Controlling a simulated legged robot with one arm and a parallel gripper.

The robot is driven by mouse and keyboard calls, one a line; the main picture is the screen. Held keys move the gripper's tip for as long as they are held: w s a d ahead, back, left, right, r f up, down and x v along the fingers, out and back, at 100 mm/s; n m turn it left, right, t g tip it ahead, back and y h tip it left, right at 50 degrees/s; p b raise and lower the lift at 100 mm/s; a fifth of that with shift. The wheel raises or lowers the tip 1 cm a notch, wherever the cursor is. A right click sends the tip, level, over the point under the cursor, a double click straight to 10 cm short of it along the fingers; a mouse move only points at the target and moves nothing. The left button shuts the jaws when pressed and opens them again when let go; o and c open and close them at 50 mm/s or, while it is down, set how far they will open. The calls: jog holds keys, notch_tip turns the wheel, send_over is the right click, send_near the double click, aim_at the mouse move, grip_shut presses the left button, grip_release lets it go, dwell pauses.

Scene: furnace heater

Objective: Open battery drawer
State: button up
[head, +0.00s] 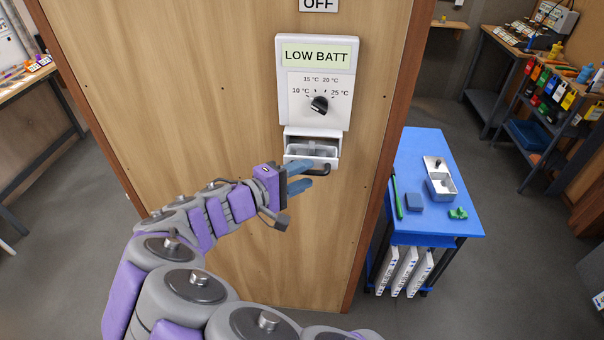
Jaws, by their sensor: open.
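The white thermostat unit (314,82) is fixed to the wooden panel, with a "LOW BATT" display and a temperature dial (319,105). Below it the white battery drawer (312,146) stands out from the unit, and its hollow inside shows from above. My gripper (306,176) has blue fingers and is open, just left of the handle at the drawer's lower front. The fingertips overlap the drawer front in this view; I cannot tell whether they touch it.
A blue table (440,160) stands right of the panel. On it are a metal box (440,187), a green clip-like object (458,213), a grey-blue block (413,202) and a green stick (397,197). Shelves with bins line the far right. Grey floor lies open between.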

jog(key=p+v, duration=0.2)
jog(key=v, duration=1.4)
jog(key=shift+s+a+p, duration=0.2)
jog(key=shift+a+p, duration=0.1)
jog(key=shift+d+f, duration=0.1)
jog(key=w+d+r+m+g+h, duration=0.1)
jog(key=d+m+g, duration=0.15)
jog(key=d, duration=0.45)
jog(key=w+d+r+m+g, duration=0.1)
jog(key=d+r+m+g, duration=0.15)
jog(key=d, duration=0.35)
jog(key=s+d+f+m+g+y, duration=0.1)
jog(key=s+d+m+g+y, duration=0.15)
jog(key=d, duration=0.65)
jog(key=s+d+f+m+g+y, duration=0.1)
jog(key=s+d+g, duration=0.3)
jog(key=d, duration=0.4)
jog(key=s+f+m+y, duration=0.1)
jog(key=s+f+y, duration=0.2)
jog(key=s, duration=0.6)
jog(key=s+f+g+y, duration=0.1)
jog(key=s+f+y, duration=0.2)
jog(key=s+y, duration=0.3)
jog(key=s, duration=0.3)
jog(key=shift+s+d+f+m, duration=0.2)
jog(key=shift+m, duration=0.15)
jog(key=shift+a+y, duration=0.15)
jog(key=shift+y, duration=0.1)
